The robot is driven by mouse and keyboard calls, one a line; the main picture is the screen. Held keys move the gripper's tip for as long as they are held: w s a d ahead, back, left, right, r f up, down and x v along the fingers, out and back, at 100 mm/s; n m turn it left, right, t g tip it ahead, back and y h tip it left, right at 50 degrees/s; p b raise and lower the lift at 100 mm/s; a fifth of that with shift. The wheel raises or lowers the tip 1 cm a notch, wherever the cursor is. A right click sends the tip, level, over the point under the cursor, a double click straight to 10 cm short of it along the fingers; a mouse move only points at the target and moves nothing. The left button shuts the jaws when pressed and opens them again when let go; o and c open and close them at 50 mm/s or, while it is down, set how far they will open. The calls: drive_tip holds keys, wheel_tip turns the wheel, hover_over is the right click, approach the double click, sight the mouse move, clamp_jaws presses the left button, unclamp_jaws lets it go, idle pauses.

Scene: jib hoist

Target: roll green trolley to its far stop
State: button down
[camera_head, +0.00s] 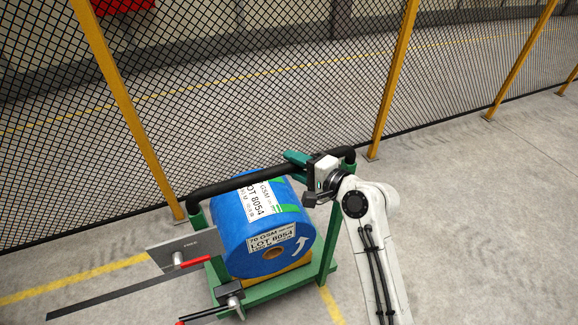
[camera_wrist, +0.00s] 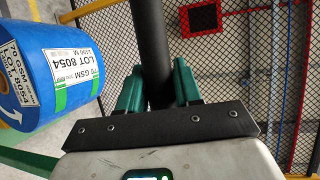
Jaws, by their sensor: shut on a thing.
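The green trolley (camera_head: 328,240) is a wheeled-cart-like green frame with a black handle bar (camera_head: 235,184) across its top. It stands close to the mesh fence in the head view. It carries a large blue roll (camera_head: 265,225) with white LOT 8054 labels, also at the left of the wrist view (camera_wrist: 55,75). My gripper (camera_head: 298,160) is at the right part of the handle bar. In the wrist view its green fingers (camera_wrist: 158,88) are on both sides of the black bar (camera_wrist: 149,35), shut on it. The trolley's wheels are hidden.
A mesh fence with yellow posts (camera_head: 390,80) runs behind the trolley. A grey plate (camera_head: 180,249) and a long dark strip (camera_head: 110,292) lie left of the roll. A black block (camera_head: 229,293) is at the trolley's front. Yellow lines (camera_head: 75,278) mark the floor. Bare floor is open at right.

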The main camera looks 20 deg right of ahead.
drive_tip(key=d, duration=0.2)
drive_tip(key=shift+d+f+h, duration=0.1)
drive_tip(key=shift+d+h, duration=0.2)
drive_tip(key=shift+d, duration=0.05)
drive_tip(key=c, duration=1.1)
unclamp_jaws()
drive_tip(key=shift+d, duration=0.2)
drive_tip(key=shift+o, duration=1.3)
drive_tip(key=shift+a, duration=0.3)
drive_tip(key=shift+s, duration=0.5)
drive_tip(key=b+v, duration=0.1)
drive_tip(key=v, duration=0.9)
drive_tip(key=shift+b, duration=0.3)
drive_tip(key=shift+w, duration=0.1)
